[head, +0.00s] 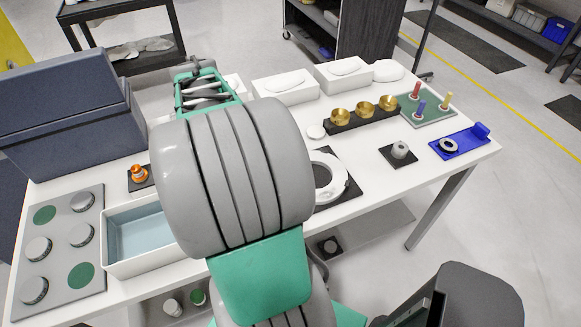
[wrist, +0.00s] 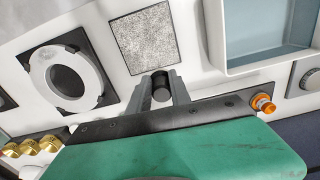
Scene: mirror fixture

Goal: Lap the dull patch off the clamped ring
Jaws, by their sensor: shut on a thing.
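My gripper (wrist: 161,92) shows in the wrist view, its two grey fingers shut on a dark round-ended piece (wrist: 161,80). It is above the white table, by the near edge of a grey speckled square plate (wrist: 146,38); contact is unclear. A large white ring (wrist: 67,78) sits on a black square base left of the gripper. This ring also shows in the head view (head: 327,188), partly behind my arm. A small dark ring (head: 449,146) sits in a blue fixture (head: 462,141) at the table's right. My arm hides the gripper in the head view.
A white-walled tray with a blue floor (head: 112,266) and an orange knob (head: 138,173) stand left of my arm. A grey panel with round pieces (head: 56,260) lies further left. Brass cups (head: 364,109), a peg board (head: 432,112) and white boxes (head: 285,94) stand towards the back.

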